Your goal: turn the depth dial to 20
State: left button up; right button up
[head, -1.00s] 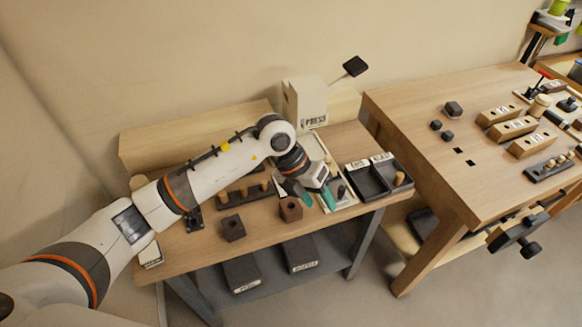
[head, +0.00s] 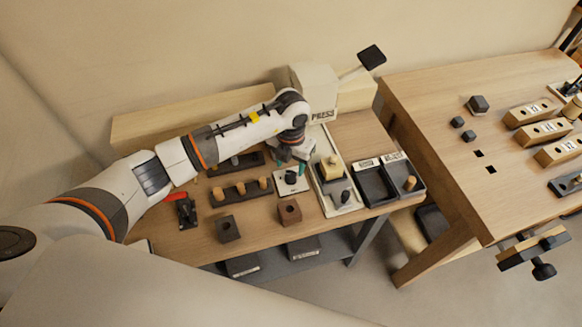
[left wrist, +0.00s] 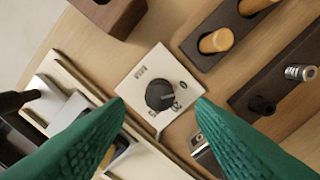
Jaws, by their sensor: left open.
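The depth dial (head: 291,177) is a black round knob on a small white plate on the left bench. In the left wrist view the dial (left wrist: 160,95) sits near the middle of its white plate (left wrist: 136,88). Its top has a raised grip bar with a pale mark, and printed markings lie around it, too small to read surely. My left gripper (head: 290,168) is directly over the dial, pointing down. Its green fingers (left wrist: 161,104) are open, one on each side of the knob, with no visible contact. My right gripper is not in view.
A peg rack (head: 240,192) stands left of the dial, and a brown block with a hole (head: 289,211) stands in front. Right are the press (head: 315,95), its pale base tray (head: 345,208) and dark bins (head: 377,190). A red-handled clamp (head: 186,210) is at left.

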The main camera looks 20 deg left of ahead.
aim_at(291, 175)
pick_arm(q)
notch_tip(291, 175, down, 3)
jog(key=shift+f, duration=0.5)
jog(key=shift+c, duration=0.8)
jog(key=c, duration=0.8)
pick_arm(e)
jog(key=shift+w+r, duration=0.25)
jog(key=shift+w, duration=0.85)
